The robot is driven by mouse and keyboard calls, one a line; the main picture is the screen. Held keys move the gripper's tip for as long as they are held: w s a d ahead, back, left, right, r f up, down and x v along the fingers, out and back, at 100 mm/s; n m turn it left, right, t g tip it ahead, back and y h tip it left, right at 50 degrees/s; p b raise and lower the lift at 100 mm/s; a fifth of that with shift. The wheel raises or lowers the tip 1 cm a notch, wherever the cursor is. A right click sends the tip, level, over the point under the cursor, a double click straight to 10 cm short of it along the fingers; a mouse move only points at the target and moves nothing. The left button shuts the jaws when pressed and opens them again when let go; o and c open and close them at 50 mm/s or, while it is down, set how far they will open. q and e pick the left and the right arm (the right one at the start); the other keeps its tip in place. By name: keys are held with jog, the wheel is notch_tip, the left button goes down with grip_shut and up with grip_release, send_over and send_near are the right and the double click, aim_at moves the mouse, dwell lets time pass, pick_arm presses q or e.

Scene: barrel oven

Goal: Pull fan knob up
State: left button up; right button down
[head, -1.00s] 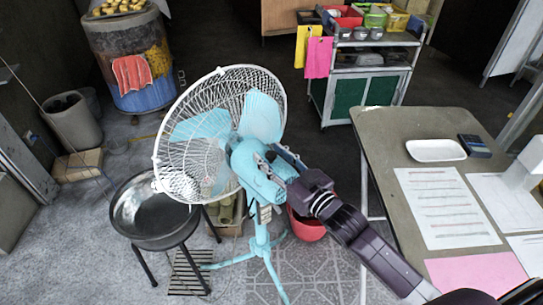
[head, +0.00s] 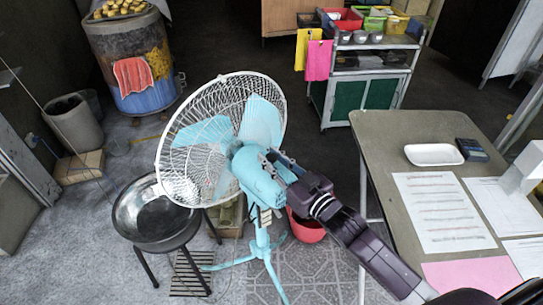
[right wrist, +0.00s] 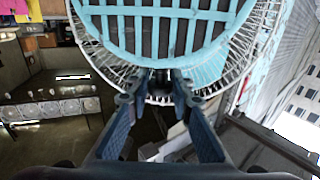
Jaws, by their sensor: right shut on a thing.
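A light-blue standing fan (head: 257,178) with a white wire grille (head: 178,127) stands on the floor in the middle of the head view. My right gripper (head: 274,160) reaches the top of its motor housing from the right. In the right wrist view, the slotted back of the housing (right wrist: 157,22) fills the top. There the fingertips (right wrist: 158,92) close on a small dark knob (right wrist: 160,76) just below the housing. The knob is mostly hidden between the fingers, and its exact height cannot be told. My left gripper is not in view.
A table (head: 385,150) with papers and a white tray (head: 434,155) is on the right. A red bucket (head: 306,228) sits behind the fan's pole. A cart (head: 362,98) stands farther back.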

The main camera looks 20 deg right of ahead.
jog(key=shift+r, duration=0.25)
jog(key=c, duration=1.9)
grip_release()
jog(key=shift+o, duration=1.1)
jog(key=shift+s+d+f, duration=0.15)
jog(key=shift+s, duration=0.4)
jog(key=v, duration=1.1)
